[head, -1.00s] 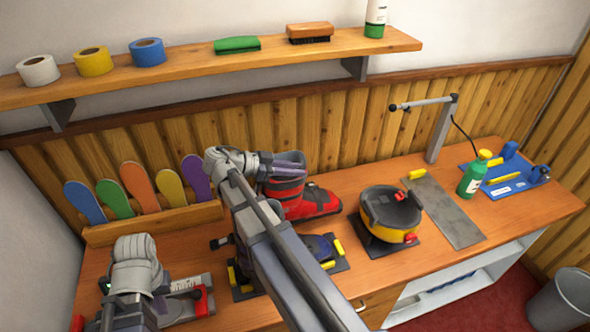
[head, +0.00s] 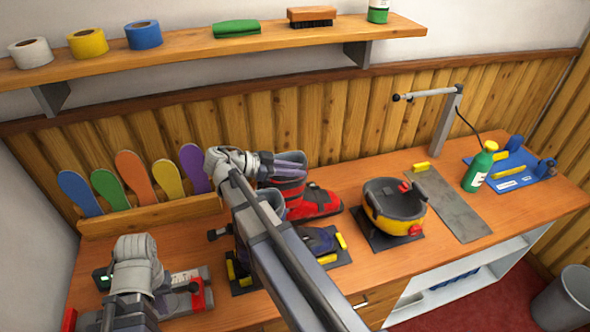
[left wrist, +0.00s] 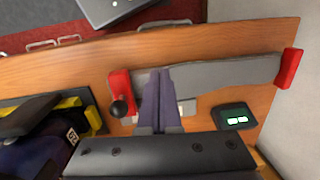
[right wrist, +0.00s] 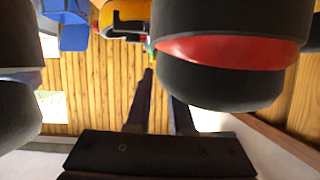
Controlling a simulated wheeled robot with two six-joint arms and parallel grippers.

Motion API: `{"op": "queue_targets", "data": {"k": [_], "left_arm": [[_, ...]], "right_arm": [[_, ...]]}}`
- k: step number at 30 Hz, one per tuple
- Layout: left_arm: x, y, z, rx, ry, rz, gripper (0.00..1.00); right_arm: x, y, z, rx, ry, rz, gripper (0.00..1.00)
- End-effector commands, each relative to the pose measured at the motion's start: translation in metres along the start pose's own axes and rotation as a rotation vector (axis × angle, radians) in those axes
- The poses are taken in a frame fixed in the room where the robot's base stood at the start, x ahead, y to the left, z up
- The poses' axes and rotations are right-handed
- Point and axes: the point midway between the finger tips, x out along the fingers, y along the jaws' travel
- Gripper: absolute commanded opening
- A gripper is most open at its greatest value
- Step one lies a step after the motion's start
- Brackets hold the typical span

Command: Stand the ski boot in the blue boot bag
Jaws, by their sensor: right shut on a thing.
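My left gripper (left wrist: 162,72) is shut and empty.
A yellow, open-topped container (head: 381,218) with red pieces stands right of the boot. A grey fixture with red ends (left wrist: 222,75) lies below my left gripper. Coloured paddles (head: 133,175) stand at the back left. A green bottle (head: 477,170) is further right.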

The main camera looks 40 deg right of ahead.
Motion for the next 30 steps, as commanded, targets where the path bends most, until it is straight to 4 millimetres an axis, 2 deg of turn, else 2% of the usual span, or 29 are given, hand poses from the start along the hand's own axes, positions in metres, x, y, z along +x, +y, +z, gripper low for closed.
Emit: {"op": "queue_targets", "data": {"k": [4, 5, 12, 22, 26, 30], "left_arm": [[0.003, 0.0, 0.0, 0.0, 0.0, 0.0, 0.0], [0.003, 0.0, 0.0, 0.0, 0.0, 0.0, 0.0], [0.002, 0.0, 0.0, 0.0, 0.0, 0.0, 0.0], [-0.003, 0.0, 0.0, 0.0, 0.0, 0.0, 0.0], [-0.011, -0.001, 0.001, 0.0, 0.0, 0.0, 0.0], [-0.023, -0.002, 0.001, 0.001, 0.0, 0.0, 0.0]], "right_arm": [[0.001, 0.0, 0.002, 0.002, 0.004, -0.001, 0.0], [0.001, 0.0, 0.002, 0.0, 0.0, 0.0, 0.23], [0.001, 0.0, 0.002, 0.0, 0.0, 0.0, 0.5], [-0.001, 0.0, -0.002, 0.0, 0.0, 0.0, 0.5], [-0.021, -0.002, -0.003, -0.001, 0.0, -0.003, 0.5], [-0.052, -0.002, -0.004, -0.002, 0.0, -0.004, 0.5]]}}
